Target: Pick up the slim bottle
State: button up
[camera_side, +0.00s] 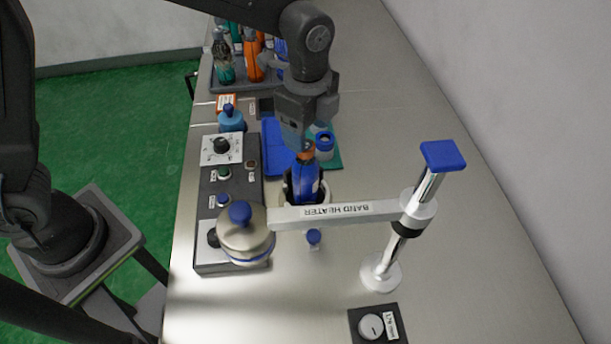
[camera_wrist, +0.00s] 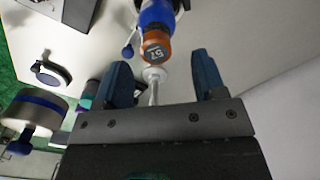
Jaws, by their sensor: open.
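My gripper (camera_side: 297,140) is just above and behind the cap, pointing down. In the wrist view the bottle's orange cap (camera_wrist: 156,47), with a dark label reading 57, shows at the top, beyond the fingertips. My gripper (camera_wrist: 163,72) is open there, its two blue fingers apart, with no bottle between them.
The white band heater arm (camera_side: 345,211) on its post, with a blue top, crosses near the bottle. A control panel (camera_side: 228,185) and silver dome (camera_side: 243,237) are on the left. A rear tray (camera_side: 232,84) holds several bottles.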

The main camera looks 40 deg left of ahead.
aim_at(305, 165)
jog(key=f, duration=0.4)
jog(key=shift+s+f, duration=0.2)
jog(key=shift+c, duration=0.2)
jog(key=shift+r, duration=0.1)
grip_shut()
